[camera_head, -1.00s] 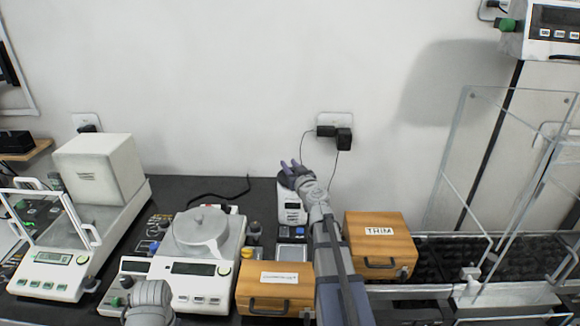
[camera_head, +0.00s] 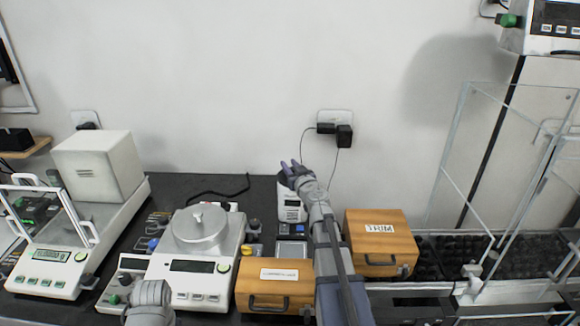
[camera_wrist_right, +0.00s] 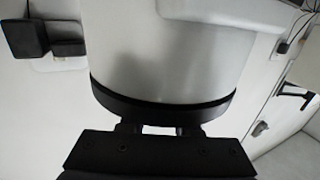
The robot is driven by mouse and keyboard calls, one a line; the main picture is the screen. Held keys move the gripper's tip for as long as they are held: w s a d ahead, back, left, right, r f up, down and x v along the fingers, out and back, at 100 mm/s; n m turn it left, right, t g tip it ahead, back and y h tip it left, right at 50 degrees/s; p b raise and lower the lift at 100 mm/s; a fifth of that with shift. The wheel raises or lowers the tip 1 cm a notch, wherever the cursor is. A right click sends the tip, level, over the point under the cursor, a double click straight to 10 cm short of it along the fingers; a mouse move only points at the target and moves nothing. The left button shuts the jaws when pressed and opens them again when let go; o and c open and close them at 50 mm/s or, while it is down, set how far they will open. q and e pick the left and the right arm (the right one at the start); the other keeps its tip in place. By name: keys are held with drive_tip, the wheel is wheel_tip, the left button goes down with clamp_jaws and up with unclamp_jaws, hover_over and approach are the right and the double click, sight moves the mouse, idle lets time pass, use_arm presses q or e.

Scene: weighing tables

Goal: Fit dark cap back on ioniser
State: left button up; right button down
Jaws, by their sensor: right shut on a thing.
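The ioniser (camera_head: 292,211) is a small white upright unit at the back of the dark bench, against the wall. The dark cap (camera_head: 283,181) is at its top, partly hidden by my right gripper (camera_head: 290,166). My right gripper is shut on the cap. In the right wrist view the cap (camera_wrist_right: 165,108) is a dark band against the wide end of the white ioniser body (camera_wrist_right: 165,60), with the gripper (camera_wrist_right: 160,131) at its edge. I cannot tell whether the cap is fully seated. My left gripper (camera_head: 149,297) is low at the front; its fingers are hidden.
Wooden boxes stand left (camera_head: 274,287) and right (camera_head: 381,243) of my right arm. A balance with a round pan (camera_head: 200,232) is left of the ioniser. A wall socket with black plugs (camera_head: 344,136) is behind. A clear glass enclosure (camera_head: 500,180) stands at right.

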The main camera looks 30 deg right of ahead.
drive_tip(key=c, duration=0.5)
unclamp_jaws()
drive_tip(key=shift+c, duration=0.2)
drive_tip(key=s, duration=0.5)
drive_tip(key=s+a, duration=0.1)
drive_tip(key=s, duration=0.1)
drive_tip(key=shift+s+a+r, duration=0.1)
drive_tip(key=shift+s+r, duration=0.1)
drive_tip(key=shift+s, duration=0.2)
